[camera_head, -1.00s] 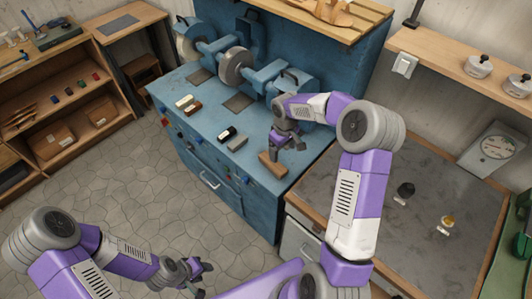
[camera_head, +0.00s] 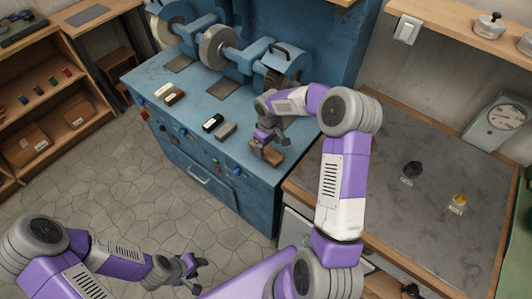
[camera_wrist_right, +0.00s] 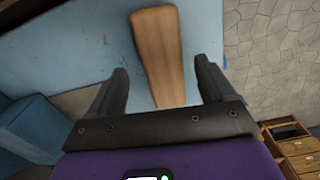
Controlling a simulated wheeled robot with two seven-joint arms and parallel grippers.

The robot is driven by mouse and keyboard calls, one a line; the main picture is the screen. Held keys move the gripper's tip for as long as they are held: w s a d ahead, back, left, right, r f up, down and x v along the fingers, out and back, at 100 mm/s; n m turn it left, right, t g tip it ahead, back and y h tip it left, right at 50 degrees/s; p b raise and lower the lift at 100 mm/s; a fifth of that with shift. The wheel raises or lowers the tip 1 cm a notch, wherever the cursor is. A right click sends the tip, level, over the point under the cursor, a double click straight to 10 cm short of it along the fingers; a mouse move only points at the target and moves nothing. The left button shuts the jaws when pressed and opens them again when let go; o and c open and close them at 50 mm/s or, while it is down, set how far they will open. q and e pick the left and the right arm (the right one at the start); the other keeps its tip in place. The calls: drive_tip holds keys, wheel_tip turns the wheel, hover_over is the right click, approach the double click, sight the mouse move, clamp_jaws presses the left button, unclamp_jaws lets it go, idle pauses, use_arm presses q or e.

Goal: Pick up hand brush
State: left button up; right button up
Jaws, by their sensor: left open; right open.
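The hand brush (camera_head: 268,154), with a light brown wooden body, lies on the blue bench top near its front right corner. In the right wrist view the wooden piece (camera_wrist_right: 157,45) extends lengthwise between the two dark fingers. My right gripper (camera_head: 270,139) is open and directly over the brush, with a finger on either side of it; the right wrist view also shows this gripper (camera_wrist_right: 160,75). I cannot tell whether the fingers touch it. The gripper partly hides the brush in the head view. My left gripper (camera_head: 188,270) is open and empty over the floor, away from the bench.
The blue bench (camera_head: 200,134) carries grinding wheels (camera_head: 216,45) behind the brush. A grey-topped table (camera_head: 400,130) stands to the right, holding a dark knob (camera_head: 412,169) and a yellow-topped item (camera_head: 459,199).

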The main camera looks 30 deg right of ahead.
sight(268, 150)
wheel_tip(268, 150, down, 4)
drive_tip(key=shift+a, duration=0.15)
drive_tip(key=c, duration=1.2)
wheel_tip(268, 150, up, 10)
drive_tip(key=shift+r+p, duration=0.1)
drive_tip(key=shift+p, duration=0.35)
